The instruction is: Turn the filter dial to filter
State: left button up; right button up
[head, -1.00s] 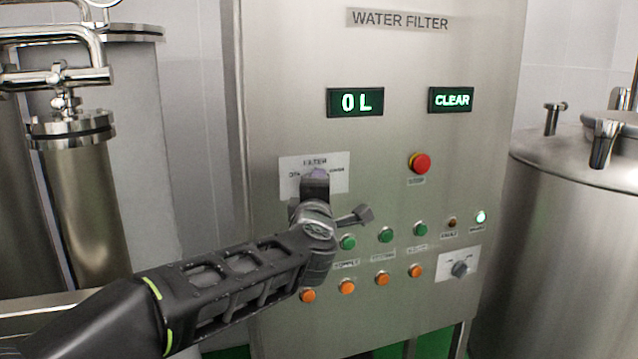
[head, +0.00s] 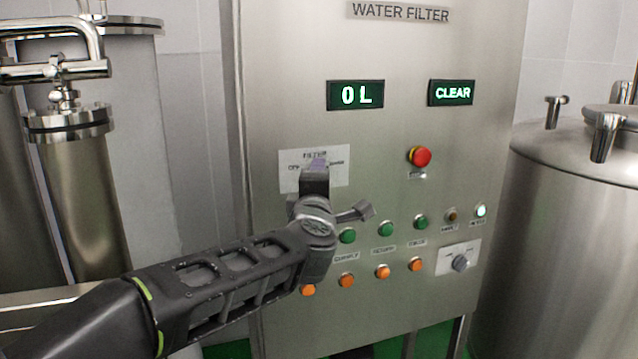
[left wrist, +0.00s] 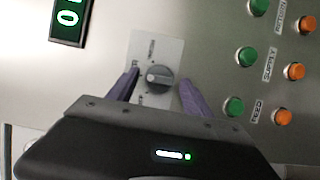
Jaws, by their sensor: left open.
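The filter dial (left wrist: 159,77) is a round dark grey knob on a white label plate, seen in the left wrist view. Its pale pointer mark lies toward the left side of the knob in that view. In the head view the plate (head: 339,158) reads FILTER, and my gripper hides the dial. My left gripper (left wrist: 160,90) is open, with one purple finger on each side of the dial. A gap shows between the knob and each finger. In the head view my left gripper (head: 317,168) is in front of the plate. My right gripper is not in view.
The steel WATER FILTER panel (head: 400,50) has displays reading 0 L (head: 355,95) and CLEAR (head: 451,93). A red stop button (head: 420,156), green buttons (head: 386,229), orange buttons (head: 382,272) and another knob (head: 460,263) sit right of or below the dial. A steel tank (head: 560,220) stands at right.

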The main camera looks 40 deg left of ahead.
pick_arm(q)
jog(key=b+v, duration=0.1)
jog(key=v, duration=0.5)
jog(key=shift+s+d, duration=0.15)
jog(key=shift+s, duration=0.2)
